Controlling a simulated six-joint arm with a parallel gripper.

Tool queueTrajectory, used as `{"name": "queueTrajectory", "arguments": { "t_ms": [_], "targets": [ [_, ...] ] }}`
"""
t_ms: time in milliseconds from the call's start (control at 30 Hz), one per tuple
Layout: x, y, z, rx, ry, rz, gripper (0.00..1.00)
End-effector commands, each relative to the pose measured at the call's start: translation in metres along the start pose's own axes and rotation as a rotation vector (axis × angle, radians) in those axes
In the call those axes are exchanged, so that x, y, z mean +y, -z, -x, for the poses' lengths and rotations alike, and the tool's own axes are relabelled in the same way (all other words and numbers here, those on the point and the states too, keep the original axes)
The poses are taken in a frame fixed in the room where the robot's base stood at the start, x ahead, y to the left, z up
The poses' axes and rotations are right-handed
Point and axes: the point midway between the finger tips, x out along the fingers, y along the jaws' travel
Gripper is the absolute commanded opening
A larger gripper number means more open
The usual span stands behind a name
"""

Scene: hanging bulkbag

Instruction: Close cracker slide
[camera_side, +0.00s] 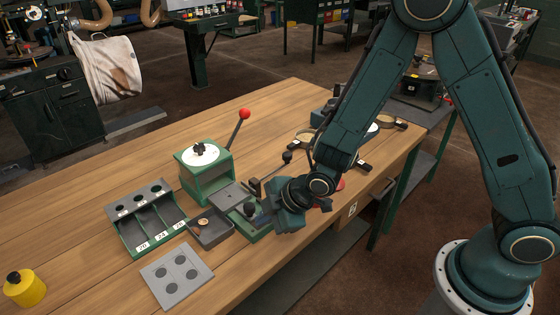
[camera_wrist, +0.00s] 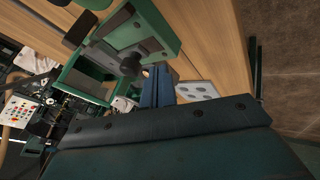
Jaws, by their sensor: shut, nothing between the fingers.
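The cracker is a green machine (camera_side: 194,183) with a white disc on top and a red-balled lever. Its grey slide (camera_side: 231,194) lies on a green bed that sticks out from the front, with a dark knob (camera_side: 249,209) at the outer end. In the wrist view the grey slide (camera_wrist: 122,32) and the dark knob (camera_wrist: 131,64) show close up. My gripper (camera_side: 284,212) is just right of the slide's outer end. Its blue fingers (camera_wrist: 157,76) are shut and empty beside the knob in the wrist view; whether they touch it I cannot tell.
A small grey tray (camera_side: 211,231) with brown pieces sits against the slide's bed. A green sorting rack (camera_side: 150,218), a grey plate with round hollows (camera_side: 176,275) and a yellow pot (camera_side: 24,288) stand to the left. Small pans (camera_side: 387,122) lie behind my arm.

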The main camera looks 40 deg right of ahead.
Motion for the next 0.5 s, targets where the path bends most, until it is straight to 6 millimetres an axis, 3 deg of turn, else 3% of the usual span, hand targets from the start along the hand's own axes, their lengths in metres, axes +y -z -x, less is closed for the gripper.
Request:
{"name": "queueTrajectory", "arguments": {
  "t_ms": [200,500],
  "targets": [
    [0.017,-0.001,-0.009,-0.001,0.001,-0.001,0.00],
    [0.021,0.000,-0.011,0.000,0.003,0.000,0.00]
  ]
}}
